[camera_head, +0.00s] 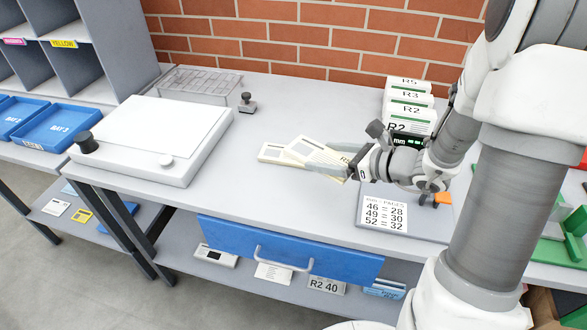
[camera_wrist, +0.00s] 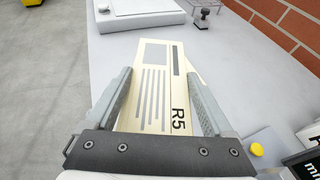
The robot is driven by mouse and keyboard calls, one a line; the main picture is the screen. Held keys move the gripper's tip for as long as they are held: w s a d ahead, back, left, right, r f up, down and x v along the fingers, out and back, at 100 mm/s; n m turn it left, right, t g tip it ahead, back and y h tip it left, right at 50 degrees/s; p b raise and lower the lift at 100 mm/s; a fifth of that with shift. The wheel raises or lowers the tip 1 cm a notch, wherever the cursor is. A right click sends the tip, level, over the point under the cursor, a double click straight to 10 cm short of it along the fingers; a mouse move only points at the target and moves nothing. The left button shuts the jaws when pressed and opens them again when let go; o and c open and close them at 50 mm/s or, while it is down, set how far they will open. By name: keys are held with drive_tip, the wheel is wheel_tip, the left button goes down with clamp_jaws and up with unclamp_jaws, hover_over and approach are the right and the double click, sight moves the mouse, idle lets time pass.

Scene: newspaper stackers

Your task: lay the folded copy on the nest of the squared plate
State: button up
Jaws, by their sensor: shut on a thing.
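A cream folded copy marked R5 (camera_wrist: 155,85) lies between the two fingers of my gripper (camera_wrist: 158,76) in the wrist view. My gripper (camera_head: 328,160) is shut on it in the head view, low over the middle of the bench. Another cream copy (camera_head: 272,152) shows just left of the held one, partly overlapped. I cannot tell whether the held copy touches the bench. A white squared slab (camera_head: 155,128) with a black knob (camera_head: 86,141) stands on the bench to the left, apart from my gripper. I cannot make out a marked nest on it.
A clear tray (camera_head: 200,82) and a small dark stamp (camera_head: 247,103) stand behind. Labelled stacks (camera_head: 408,110) and a page-count board (camera_head: 388,212) are near my arm. A blue drawer (camera_head: 290,252) hangs below. The bench between slab and copies is clear.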

drive_tip(key=b, duration=0.2)
hover_over(279, 187)
wheel_tip(279, 187, down, 7)
drive_tip(key=shift+f, duration=1.95)
drive_tip(key=shift+b, duration=0.3)
drive_tip(key=shift+f, duration=0.25)
drive_tip(key=o, duration=1.2)
drive_tip(key=shift+r, duration=0.2)
